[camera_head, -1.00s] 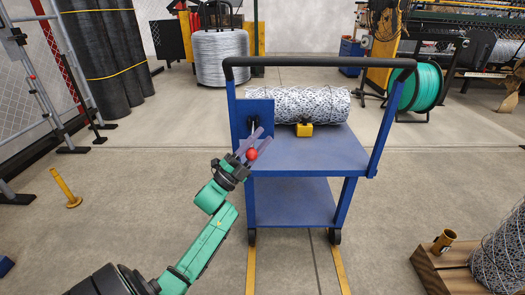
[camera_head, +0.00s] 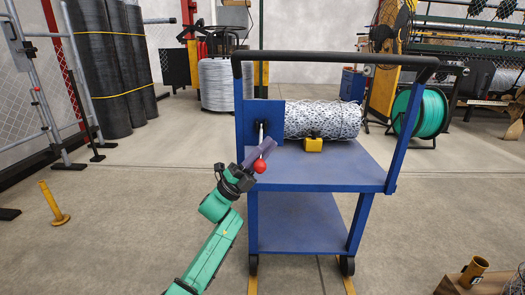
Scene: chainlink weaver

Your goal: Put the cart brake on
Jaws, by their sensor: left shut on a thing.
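The blue cart (camera_head: 318,230) stands in front of me with a black push handle across its top. A blue plate (camera_head: 267,107) at its left carries the brake lever (camera_head: 261,131), a thin light rod from a black pivot. The lever ends in a red ball knob (camera_head: 260,166). My left gripper (camera_head: 259,153) is shut on the lever, its purple fingers just above the knob and partly hiding the rod. My right gripper is not in view.
A yellow post (camera_head: 52,203) stands on the floor at left. A wooden block with a brass tube (camera_head: 474,272) is at lower right. The floor left of the cart is mostly clear.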

